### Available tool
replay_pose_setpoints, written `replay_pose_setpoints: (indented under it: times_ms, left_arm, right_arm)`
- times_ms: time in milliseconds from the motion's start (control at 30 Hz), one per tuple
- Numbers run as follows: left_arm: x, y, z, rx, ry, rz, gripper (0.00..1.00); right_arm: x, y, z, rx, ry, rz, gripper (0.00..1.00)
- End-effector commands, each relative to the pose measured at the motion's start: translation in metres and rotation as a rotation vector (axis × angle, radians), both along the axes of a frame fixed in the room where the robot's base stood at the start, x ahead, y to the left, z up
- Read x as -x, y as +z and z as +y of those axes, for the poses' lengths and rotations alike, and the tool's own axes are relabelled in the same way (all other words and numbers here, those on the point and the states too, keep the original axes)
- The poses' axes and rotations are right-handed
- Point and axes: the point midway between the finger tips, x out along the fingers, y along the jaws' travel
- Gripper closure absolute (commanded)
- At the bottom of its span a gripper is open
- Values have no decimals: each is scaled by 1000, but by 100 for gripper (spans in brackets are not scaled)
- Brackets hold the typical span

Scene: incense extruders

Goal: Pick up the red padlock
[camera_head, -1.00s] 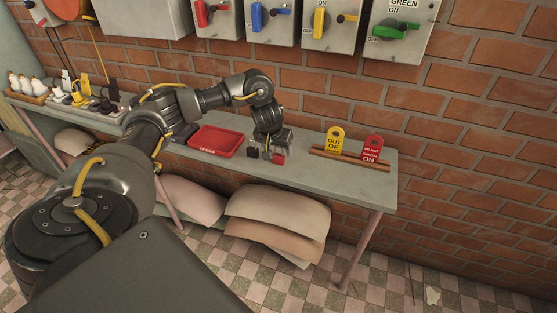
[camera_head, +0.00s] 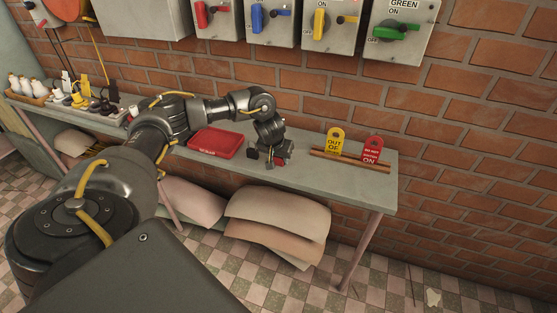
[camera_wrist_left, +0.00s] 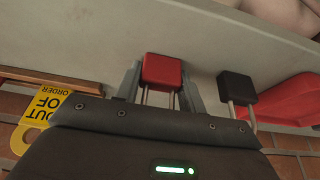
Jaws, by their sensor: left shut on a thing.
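The red padlock (camera_wrist_left: 162,70) is between the two fingers of my left gripper (camera_wrist_left: 161,88) in the left wrist view, its body toward the fingertips and its metal shackle toward the palm. My left gripper (camera_head: 276,162) is shut on it, low over the workbench. In the head view the gripper mostly hides the padlock, and only a little red shows. Whether it touches the bench is hard to tell. My right gripper is not in view.
A black padlock (camera_wrist_left: 237,88) is close beside the gripper. A red tray (camera_head: 214,143) lies left of it on the workbench (camera_head: 310,181). A wooden rack with a yellow tag (camera_head: 335,141) and a red tag (camera_head: 371,150) stands to the right. A brick wall is behind.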

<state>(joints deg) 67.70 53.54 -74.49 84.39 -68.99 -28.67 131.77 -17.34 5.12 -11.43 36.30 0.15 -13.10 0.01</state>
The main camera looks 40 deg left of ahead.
Motion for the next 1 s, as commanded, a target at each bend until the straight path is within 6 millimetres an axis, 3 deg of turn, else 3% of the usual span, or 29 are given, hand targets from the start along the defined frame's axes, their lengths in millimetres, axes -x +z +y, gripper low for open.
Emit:
replay_pose_setpoints:
  times_ms: [67,467,633,767,900,1000]
  left_arm:
    - [0,0,0,0,0,0,86]
    - [-1,8,0,1,1,-2,86]
    - [-2,32,0,1,0,-7,86]
    - [13,56,-13,0,-7,-4,86]
    - [29,91,-29,-3,-8,-6,86]
    - [44,106,-43,-3,-10,-3,86]
  right_arm:
    - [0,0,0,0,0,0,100]
    - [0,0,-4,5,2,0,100]
    - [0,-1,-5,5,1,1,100]
    - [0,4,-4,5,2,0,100]
    - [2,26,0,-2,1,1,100]
    - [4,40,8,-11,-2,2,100]
